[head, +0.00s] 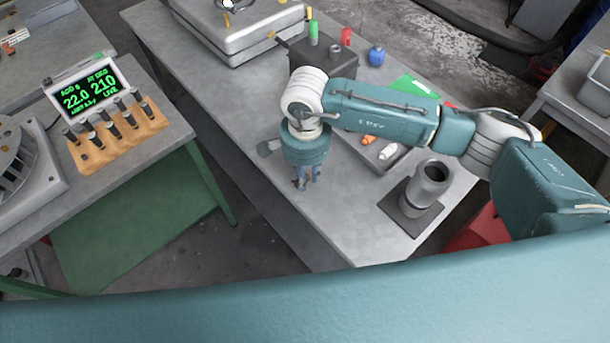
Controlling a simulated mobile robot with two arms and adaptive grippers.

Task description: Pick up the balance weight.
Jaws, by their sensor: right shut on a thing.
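My right gripper (304,182) points down at the left front edge of the middle workbench (350,235). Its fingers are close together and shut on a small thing. The thing is mostly hidden between the fingertips; I take it to be the balance weight, but its shape does not show. I cannot tell whether it is clear of the bench top. My left gripper is not in view.
A grey cylinder on a dark plate (412,219) stands right of the gripper. On the left bench, a display (85,88) reads 22.0 and 21.0 beside a wooden rack (90,158).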

